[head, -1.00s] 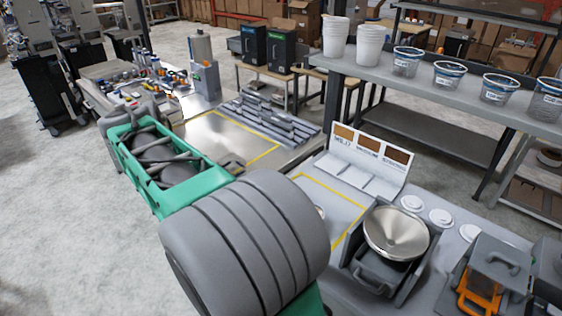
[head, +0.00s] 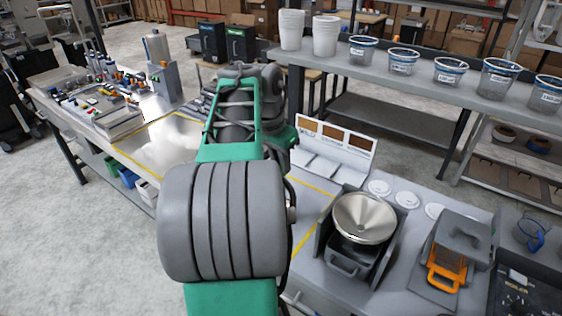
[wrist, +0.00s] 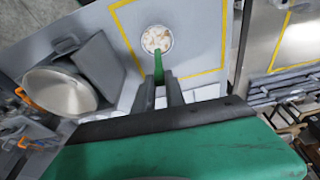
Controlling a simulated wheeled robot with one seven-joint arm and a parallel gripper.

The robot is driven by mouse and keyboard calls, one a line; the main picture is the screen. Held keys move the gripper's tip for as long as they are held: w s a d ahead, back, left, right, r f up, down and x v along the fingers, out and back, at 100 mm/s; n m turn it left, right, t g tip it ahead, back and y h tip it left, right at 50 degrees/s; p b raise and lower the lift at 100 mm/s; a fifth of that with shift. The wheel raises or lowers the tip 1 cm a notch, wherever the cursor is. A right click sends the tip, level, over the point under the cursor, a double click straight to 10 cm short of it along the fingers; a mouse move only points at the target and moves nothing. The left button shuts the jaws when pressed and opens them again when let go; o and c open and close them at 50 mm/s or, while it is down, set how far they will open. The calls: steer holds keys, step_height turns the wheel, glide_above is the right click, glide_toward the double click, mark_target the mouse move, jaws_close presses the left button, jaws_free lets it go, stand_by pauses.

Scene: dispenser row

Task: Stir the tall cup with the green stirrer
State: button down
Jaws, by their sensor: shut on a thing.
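In the wrist view my gripper (wrist: 160,82) is shut on the green stirrer (wrist: 158,63), a slim green stick pointing away from the fingers. A round cup (wrist: 157,39) with pale, speckled contents is seen from above, inside the yellow-lined area. The stirrer's far end overlaps the near edge of the cup in this view. I cannot tell whether its tip is inside the cup or above it. In the head view my arm hides the gripper, the stirrer and the cup.
A metal funnel bowl (head: 364,218) on a grey stand is beside the yellow-lined area (wrist: 208,70). An orange-handled device (head: 446,268) is further right. White lids (head: 380,188) lie behind the funnel. Several clear cups (head: 404,61) stand on the raised shelf.

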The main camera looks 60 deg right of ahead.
steer(key=a+b+x, duration=0.2)
steer(key=b+x, duration=0.5)
steer(key=x, duration=0.2)
steer(key=shift+w+f+b, duration=0.35)
steer(key=shift+f+b, duration=0.05)
steer(key=shift+s, duration=0.1)
